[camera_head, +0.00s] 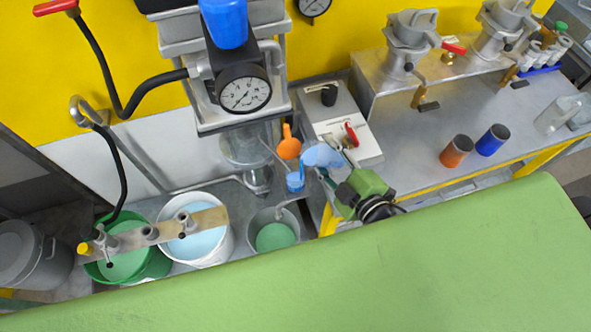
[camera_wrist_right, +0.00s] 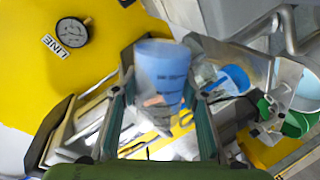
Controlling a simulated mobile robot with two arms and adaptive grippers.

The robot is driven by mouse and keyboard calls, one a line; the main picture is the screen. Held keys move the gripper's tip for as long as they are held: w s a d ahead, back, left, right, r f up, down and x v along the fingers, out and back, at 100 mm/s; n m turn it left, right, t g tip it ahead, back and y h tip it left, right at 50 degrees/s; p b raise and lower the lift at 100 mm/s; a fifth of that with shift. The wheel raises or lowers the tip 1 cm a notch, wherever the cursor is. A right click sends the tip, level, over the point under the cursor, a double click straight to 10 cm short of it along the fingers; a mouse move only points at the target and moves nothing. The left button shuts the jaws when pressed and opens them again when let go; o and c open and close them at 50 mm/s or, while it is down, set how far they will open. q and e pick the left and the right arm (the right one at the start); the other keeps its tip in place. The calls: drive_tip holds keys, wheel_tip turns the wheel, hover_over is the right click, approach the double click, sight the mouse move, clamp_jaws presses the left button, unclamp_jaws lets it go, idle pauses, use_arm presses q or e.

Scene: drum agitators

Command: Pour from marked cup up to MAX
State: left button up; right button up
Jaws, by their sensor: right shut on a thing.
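My right gripper (camera_head: 332,160) is shut on a clear marked cup (camera_head: 320,154) with blue in it. The cup is tilted, its mouth toward the left. In the right wrist view the marked cup (camera_wrist_right: 162,72) stands between the two fingers (camera_wrist_right: 160,118), with dark markings on its side. A small blue-filled cup (camera_head: 295,183) is just left of and below the held cup; a blue round vessel (camera_wrist_right: 236,77) shows behind it in the wrist view. I cannot tell whether liquid is flowing or where the MAX mark is. My left gripper is not in view.
An orange ladle-like piece (camera_head: 289,148) is close to the held cup. A grey control box (camera_head: 340,125) with a red lever stands behind. Buckets (camera_head: 208,228) are at the lower left. Orange (camera_head: 456,151) and blue (camera_head: 493,139) cylinders stand on the bench at right.

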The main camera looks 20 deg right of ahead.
drive_tip(key=shift+f+n+h+b, duration=0.3)
drive_tip(key=shift+n+b, duration=0.1)
drive_tip(key=shift+n, duration=0.3)
idle(2.5)
drive_tip(key=shift+r+m+y+p, duration=0.4)
drive_tip(key=shift+r+m+p, duration=0.35)
drive_tip(key=shift+m+p, duration=0.2)
drive_tip(key=shift+m+y, duration=0.3)
drive_tip(key=shift+m, duration=0.25)
drive_tip(key=shift+f+m+t+b, duration=0.3)
drive_tip(key=shift+f+m+b, duration=0.3)
drive_tip(key=shift+f, duration=0.1)
drive_tip(key=shift+w+d+r+m+y+p, duration=0.1)
drive_tip(key=shift+d+r+m+y+p, duration=0.4)
drive_tip(key=shift+d+r+m+p, duration=0.25)
drive_tip(key=shift+d+f+m+b, duration=0.35)
drive_tip(key=shift+f+m+b, duration=0.2)
drive_tip(key=shift+b, duration=0.05)
drive_tip(key=shift+d+f+m+t+y+b, duration=0.15)
drive_tip(key=shift+d+m+t+y+b, duration=0.35)
drive_tip(key=shift+m, duration=0.4)
drive_tip(key=shift+d+r+m+t+p, duration=0.45)
drive_tip(key=shift+r+m, duration=0.2)
drive_tip(key=shift+m, duration=0.45)
